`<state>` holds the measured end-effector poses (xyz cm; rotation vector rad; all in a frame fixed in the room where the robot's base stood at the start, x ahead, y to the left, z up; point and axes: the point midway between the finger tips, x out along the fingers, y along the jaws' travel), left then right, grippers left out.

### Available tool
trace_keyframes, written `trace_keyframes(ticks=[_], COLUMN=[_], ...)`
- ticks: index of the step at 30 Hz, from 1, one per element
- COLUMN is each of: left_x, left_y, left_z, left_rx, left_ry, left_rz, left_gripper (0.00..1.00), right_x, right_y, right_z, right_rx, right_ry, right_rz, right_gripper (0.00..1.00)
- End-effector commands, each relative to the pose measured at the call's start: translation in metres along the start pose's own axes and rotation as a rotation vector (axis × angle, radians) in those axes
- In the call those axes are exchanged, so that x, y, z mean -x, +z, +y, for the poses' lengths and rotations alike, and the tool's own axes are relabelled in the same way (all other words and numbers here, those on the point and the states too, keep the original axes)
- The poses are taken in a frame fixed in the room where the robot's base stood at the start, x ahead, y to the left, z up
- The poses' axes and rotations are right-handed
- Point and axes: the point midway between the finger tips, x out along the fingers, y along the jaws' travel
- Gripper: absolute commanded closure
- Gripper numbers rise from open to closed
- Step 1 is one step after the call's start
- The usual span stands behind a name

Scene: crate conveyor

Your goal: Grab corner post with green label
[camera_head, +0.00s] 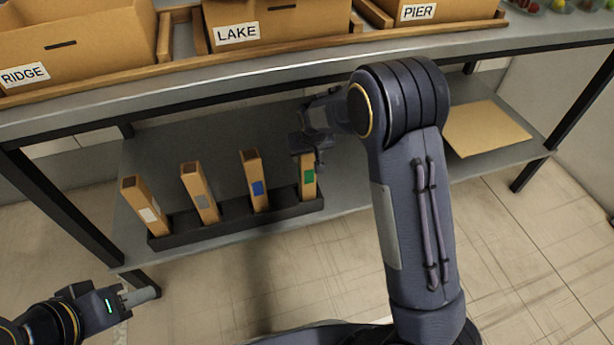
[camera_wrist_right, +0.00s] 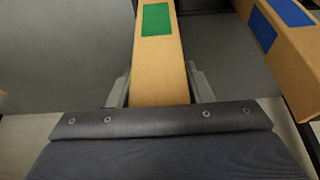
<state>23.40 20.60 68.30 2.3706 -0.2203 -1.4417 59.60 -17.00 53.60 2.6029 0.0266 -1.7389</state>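The corner post with the green label (camera_head: 308,187) stands in the right end of a black rack on the lower shelf. Its green label (camera_head: 308,176) faces me. My right gripper (camera_head: 308,150) is at the upper part of this post. In the right wrist view the post (camera_wrist_right: 160,75) runs between the two grey fingers (camera_wrist_right: 160,88), one on each side. Small gaps seem to show beside the post, so the fingers look open around it. My left gripper (camera_head: 140,296) is at the lower left, away from the rack, seen from the side.
Posts with blue (camera_head: 255,183), grey (camera_head: 200,194) and white (camera_head: 144,207) labels stand to the left in the rack (camera_head: 235,220). Above, the table edge (camera_head: 250,75) carries cardboard boxes. A flat cardboard sheet (camera_head: 485,130) lies on the lower shelf at right.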

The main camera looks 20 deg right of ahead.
Motion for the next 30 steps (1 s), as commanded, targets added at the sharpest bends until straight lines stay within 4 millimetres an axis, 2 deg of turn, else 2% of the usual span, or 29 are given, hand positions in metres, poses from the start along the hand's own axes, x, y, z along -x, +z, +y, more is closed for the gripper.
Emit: trace_keyframes(ticks=[1,10,19,25,27,30], left_x=[0.000,0.000,0.002,0.015,0.003,-0.008], left_y=[0.000,0.000,-0.001,-0.008,-0.002,0.004], left_z=[0.000,0.000,0.001,0.007,0.001,-0.004], left_rx=[0.000,0.000,0.000,0.000,0.000,0.000], left_ry=[0.000,0.000,0.000,0.000,0.000,0.000], left_rz=[0.000,0.000,0.000,0.000,0.001,-0.001], left_gripper=[0.64,0.64,0.64,0.64,0.64,0.64], right_x=[0.000,0.000,0.003,0.020,0.013,0.013], right_y=[0.000,0.000,-0.002,-0.008,0.001,0.011], right_z=[0.000,0.000,0.000,0.000,-0.001,-0.001], right_rx=[0.000,0.000,0.000,0.000,0.002,0.002], right_ry=[0.000,0.000,0.000,-0.001,0.000,0.001], right_rz=[0.000,0.001,0.001,0.001,0.022,0.069], right_gripper=[0.61,0.99,0.99,0.99,0.99,0.99])
